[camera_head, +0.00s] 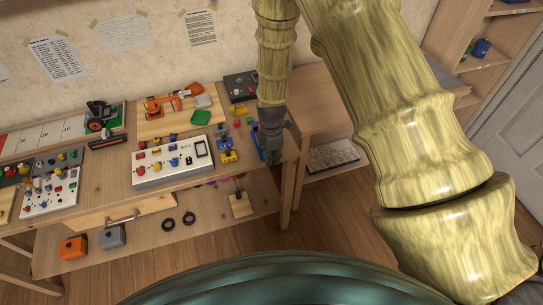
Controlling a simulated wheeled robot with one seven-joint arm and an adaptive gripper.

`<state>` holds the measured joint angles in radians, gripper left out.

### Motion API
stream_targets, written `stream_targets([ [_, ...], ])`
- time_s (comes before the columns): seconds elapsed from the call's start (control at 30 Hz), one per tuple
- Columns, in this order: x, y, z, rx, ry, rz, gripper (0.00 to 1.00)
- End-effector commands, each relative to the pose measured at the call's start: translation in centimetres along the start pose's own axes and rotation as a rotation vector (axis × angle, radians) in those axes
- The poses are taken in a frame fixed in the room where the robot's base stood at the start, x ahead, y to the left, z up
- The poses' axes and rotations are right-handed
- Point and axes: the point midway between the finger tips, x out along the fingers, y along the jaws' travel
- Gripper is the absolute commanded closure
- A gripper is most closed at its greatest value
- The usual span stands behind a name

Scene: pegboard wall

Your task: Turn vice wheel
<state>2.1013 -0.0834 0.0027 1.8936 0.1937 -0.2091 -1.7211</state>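My gripper (273,155), dark grey at the end of my pale yellow arm, points down over the right end of the workbench (105,191). It is small and seen from behind, so whether its fingers are apart cannot be told. A blue object (259,146), possibly the vice, stands at the bench's right end, just left of the gripper and partly hidden by it. I cannot make out its wheel or whether the gripper touches it. Small blue-and-yellow pieces (227,156) stand to its left.
A white control panel (172,161) and an orange toy robot arm (172,99) on a wooden board stand on the bench. A dark box (240,86) is at the back. A lower shelf (150,228) holds rings and boxes. A second table (320,105) adjoins on the right.

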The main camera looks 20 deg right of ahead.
Motion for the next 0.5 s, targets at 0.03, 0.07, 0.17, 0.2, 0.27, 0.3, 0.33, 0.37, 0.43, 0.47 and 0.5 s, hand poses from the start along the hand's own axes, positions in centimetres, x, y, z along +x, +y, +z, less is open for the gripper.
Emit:
stream_targets([
  [0.03, 0.27, -0.04, 0.00, 0.000, 0.000, -0.001, 0.77],
  [0.07, 0.42, -0.05, -0.01, 0.000, 0.000, -0.001, 0.77],
  [0.17, 0.72, -0.05, 0.00, 0.000, 0.000, -0.001, 0.77],
  [0.2, 0.79, -0.04, 0.00, 0.000, 0.000, -0.001, 0.77],
  [0.27, 0.85, -0.04, 0.00, 0.000, 0.000, -0.001, 0.77],
  [0.3, 0.87, -0.04, 0.00, 0.000, 0.000, -0.001, 0.77],
  [0.33, 0.88, -0.04, 0.00, 0.000, 0.000, -0.001, 0.77],
  [0.37, 0.88, -0.04, 0.00, 0.000, 0.000, -0.001, 0.77],
  [0.43, 0.88, -0.04, 0.00, 0.000, 0.000, -0.001, 0.77],
  [0.47, 0.88, -0.05, 0.00, 0.000, 0.000, -0.001, 0.77],
  [0.5, 0.88, -0.05, 0.00, 0.000, 0.000, -0.001, 0.80],
])
